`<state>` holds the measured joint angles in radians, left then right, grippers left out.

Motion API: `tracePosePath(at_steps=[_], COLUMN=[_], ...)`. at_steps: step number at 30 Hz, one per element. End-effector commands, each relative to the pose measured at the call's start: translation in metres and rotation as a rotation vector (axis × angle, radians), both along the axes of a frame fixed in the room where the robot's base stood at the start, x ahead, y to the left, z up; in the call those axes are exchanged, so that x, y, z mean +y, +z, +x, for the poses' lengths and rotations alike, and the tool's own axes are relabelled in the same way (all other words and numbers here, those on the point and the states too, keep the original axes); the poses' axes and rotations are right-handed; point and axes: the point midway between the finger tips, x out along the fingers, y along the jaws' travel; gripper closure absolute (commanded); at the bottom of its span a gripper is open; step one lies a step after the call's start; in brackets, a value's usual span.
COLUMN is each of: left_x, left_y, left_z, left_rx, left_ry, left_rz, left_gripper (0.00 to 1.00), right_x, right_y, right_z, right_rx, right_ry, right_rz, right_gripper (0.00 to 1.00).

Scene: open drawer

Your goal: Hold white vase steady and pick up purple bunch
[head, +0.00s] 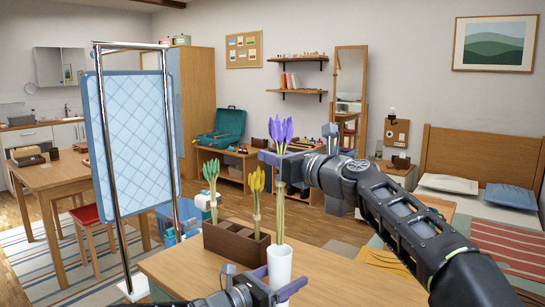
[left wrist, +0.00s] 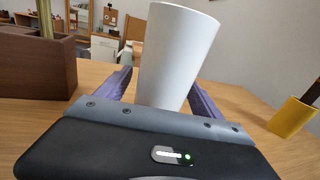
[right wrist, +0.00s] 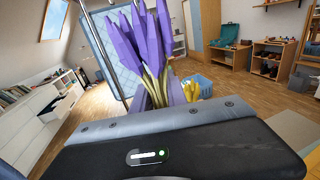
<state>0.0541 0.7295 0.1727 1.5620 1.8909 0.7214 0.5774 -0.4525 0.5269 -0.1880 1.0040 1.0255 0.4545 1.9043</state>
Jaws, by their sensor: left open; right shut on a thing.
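The white vase (head: 279,269) stands upright on the wooden table, and it also shows in the left wrist view (left wrist: 176,55). My left gripper (head: 276,290) is low at the vase, open, with its fingers on either side of it. The purple bunch (head: 281,132) is upright above the vase, its long pale stems reaching down to the vase mouth. My right gripper (head: 283,158) is shut on the purple bunch just below the flowers. In the right wrist view the purple flowers (right wrist: 145,40) rise between the fingers. Whether the stem ends are inside the vase is unclear.
A brown divided box (head: 232,243) stands left of the vase, holding a green bunch (head: 211,172) and a yellow bunch (head: 257,184). A yellow cup (left wrist: 292,116) is at the right in the left wrist view. A metal rack with a blue quilted cloth (head: 130,145) stands at the left.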

Motion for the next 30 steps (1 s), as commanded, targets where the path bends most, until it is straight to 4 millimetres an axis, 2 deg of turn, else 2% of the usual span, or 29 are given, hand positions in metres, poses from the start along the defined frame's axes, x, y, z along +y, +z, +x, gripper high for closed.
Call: tracePosePath(at_steps=[15,21,30], left_x=[0.073,0.082,0.082], left_y=[0.0,-0.001,-0.001], left_z=[-0.062,-0.071,-0.071], left_rx=[0.0,0.0,0.0], left_ry=[0.003,0.0,0.0], left_rz=[0.0,0.0,0.0], left_gripper=[0.23,0.23,0.23], right_x=[0.0,0.0,0.0], right_y=[0.0,0.0,0.0], right_z=[0.0,0.0,0.0], right_rx=[0.0,0.0,0.0], right_ry=[0.0,0.0,0.0], right_rz=[0.0,0.0,0.0], right_gripper=[1.0,1.0,1.0])
